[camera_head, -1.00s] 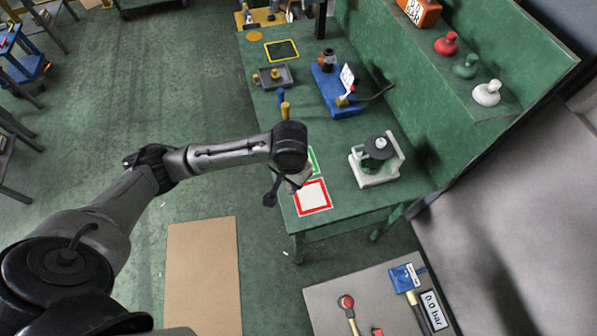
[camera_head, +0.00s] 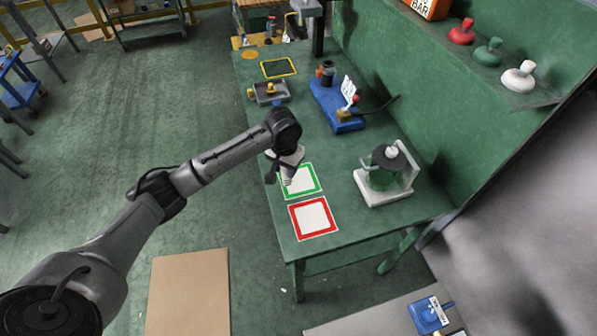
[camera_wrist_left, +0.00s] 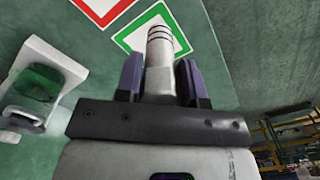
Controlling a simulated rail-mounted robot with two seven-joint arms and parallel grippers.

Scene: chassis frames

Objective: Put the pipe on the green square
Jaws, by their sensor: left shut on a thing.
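My left gripper (camera_head: 286,170) is over the left part of the green square (camera_head: 306,179) on the green workbench. It is shut on the pipe (camera_wrist_left: 160,52). In the left wrist view, the pale grey pipe with dark rings near its end stands out between the two purple-grey fingers (camera_wrist_left: 160,82). The green-bordered white square (camera_wrist_left: 181,30) lies beyond the pipe's end, partly hidden by it. In the head view the pipe's end (camera_head: 287,182) shows below the gripper; I cannot tell whether it touches the square. My right gripper is not in view.
A red-bordered square (camera_head: 313,218) lies in front of the green one. A white stand with a green device (camera_head: 384,180) is to the right. A blue-based device (camera_head: 335,104) and a grey tray (camera_head: 270,92) stand farther back.

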